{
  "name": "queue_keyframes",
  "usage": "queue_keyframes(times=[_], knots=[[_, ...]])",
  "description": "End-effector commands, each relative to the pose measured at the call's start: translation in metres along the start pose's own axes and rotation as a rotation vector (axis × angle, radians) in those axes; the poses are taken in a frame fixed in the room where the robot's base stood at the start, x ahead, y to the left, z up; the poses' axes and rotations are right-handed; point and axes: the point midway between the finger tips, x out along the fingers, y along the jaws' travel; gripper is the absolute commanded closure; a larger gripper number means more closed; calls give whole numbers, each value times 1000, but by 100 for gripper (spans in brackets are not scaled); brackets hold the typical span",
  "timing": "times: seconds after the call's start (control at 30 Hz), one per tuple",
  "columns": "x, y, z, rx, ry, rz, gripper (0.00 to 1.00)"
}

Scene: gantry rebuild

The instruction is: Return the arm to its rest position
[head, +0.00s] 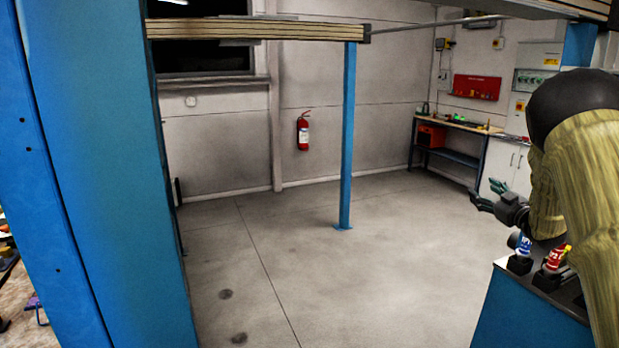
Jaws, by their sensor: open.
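My gripper (483,193) shows at the right of the head view, at the end of my arm in its yellowish sleeve. Its dark green fingers point left and stand apart, with nothing seen between them. In the picture it is above and left of a blue cabinet with a dark top (508,262). A blue-labelled bottle (523,246) and a red bottle (556,257) stand in dark holders on that top. My arm hides part of the cabinet and whatever is behind it.
A wide blue post (105,170) fills the left side. A thin blue post (348,140) stands mid-floor under a beam. A workbench (462,126), white cupboard (503,165) and fire extinguisher (303,131) are farther back. The concrete floor (330,270) between is clear.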

Motion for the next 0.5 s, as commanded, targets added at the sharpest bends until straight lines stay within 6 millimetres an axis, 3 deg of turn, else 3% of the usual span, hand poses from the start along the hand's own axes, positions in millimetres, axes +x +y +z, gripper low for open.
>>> queue_keyframes(times=[0.03, 0.2, 0.5], knots=[[-5, -22, 24, 29, -37, 2, 42], [-26, -87, 96, 118, -167, 16, 42], [-89, -207, 203, 252, -413, 21, 42]])
